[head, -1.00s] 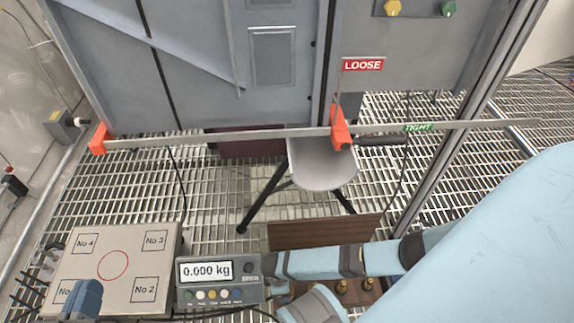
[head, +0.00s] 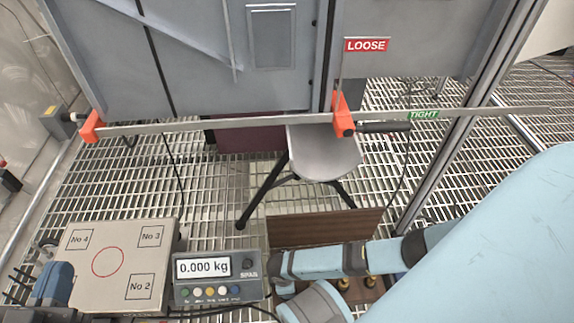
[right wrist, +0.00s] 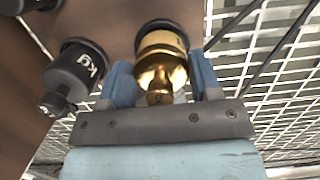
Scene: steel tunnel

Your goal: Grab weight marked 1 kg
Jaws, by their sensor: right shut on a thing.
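In the right wrist view, my right gripper (right wrist: 162,85) is shut on a brass weight (right wrist: 160,52), with one blue finger on each side of its neck and knob. No number shows on this weight. A black weight (right wrist: 78,72) with "kg" on its side stands to its left; its number is not visible. In the head view, brass weight tops (head: 343,284) show in the wooden case, partly behind my right arm. My right gripper is hidden there. My left gripper (head: 52,284) is at the lower left, beside the scale plate; its jaw opening is unclear.
The scale plate (head: 118,262) has numbered corners and a red circle, and is bare. Its display (head: 203,267) reads 0.000 kg. The case's brown lid (head: 325,228) stands open. A long metal bar (head: 220,124) with orange clamps spans the back, above a grey stool (head: 322,155).

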